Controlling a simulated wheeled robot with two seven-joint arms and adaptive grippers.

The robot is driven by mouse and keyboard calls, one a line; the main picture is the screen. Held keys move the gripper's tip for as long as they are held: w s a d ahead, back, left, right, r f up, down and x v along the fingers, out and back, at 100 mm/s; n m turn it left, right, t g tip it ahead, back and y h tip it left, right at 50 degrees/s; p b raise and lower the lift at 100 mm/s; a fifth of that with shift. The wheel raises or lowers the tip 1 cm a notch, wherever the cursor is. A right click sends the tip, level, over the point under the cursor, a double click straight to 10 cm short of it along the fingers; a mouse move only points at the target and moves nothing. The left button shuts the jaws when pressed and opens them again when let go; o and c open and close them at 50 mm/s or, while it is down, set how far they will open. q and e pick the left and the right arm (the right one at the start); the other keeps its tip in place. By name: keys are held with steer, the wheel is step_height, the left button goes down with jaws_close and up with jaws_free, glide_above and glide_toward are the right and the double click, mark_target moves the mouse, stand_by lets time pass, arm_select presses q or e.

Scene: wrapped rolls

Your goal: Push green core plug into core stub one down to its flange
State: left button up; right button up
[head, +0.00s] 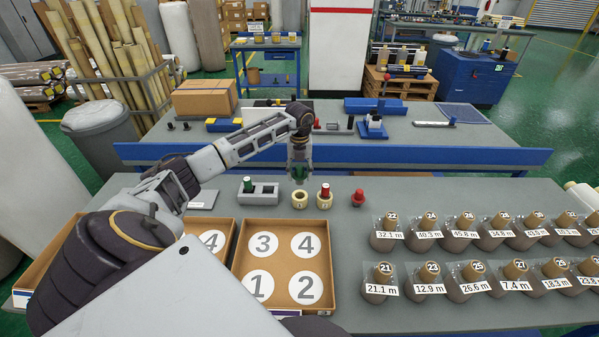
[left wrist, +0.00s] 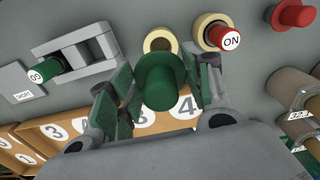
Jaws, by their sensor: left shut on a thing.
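The pale ring-shaped core stub (head: 300,200) stands on the table below the gripper in the head view. It also shows in the left wrist view (left wrist: 157,36), partly hidden behind the plug. My right gripper is in neither view.
A second stub (head: 324,202) beside it holds a red plug (head: 326,189). Another red plug (head: 358,197) stands to its right. A grey holder (head: 264,193) with a green plug (head: 247,184) is to the left. Cardboard trays (head: 285,225) lie in front; wrapped rolls (head: 385,240) stand right.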

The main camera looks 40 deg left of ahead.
mark_target(300, 181)
arm_select(q)
steer(key=n, duration=0.5)
steer(key=shift+n, duration=0.3)
steer(key=n, duration=0.5)
steer(key=shift+f, duration=0.15)
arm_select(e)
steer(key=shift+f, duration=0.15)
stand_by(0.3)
arm_select(q)
steer(key=shift+f+b, duration=1.2)
steer(key=shift+f, duration=0.4)
steer(key=shift+f+b, duration=0.55)
steer(key=shift+f, duration=0.2)
steer(key=shift+f+b, duration=0.9)
steer(key=shift+f, duration=0.8)
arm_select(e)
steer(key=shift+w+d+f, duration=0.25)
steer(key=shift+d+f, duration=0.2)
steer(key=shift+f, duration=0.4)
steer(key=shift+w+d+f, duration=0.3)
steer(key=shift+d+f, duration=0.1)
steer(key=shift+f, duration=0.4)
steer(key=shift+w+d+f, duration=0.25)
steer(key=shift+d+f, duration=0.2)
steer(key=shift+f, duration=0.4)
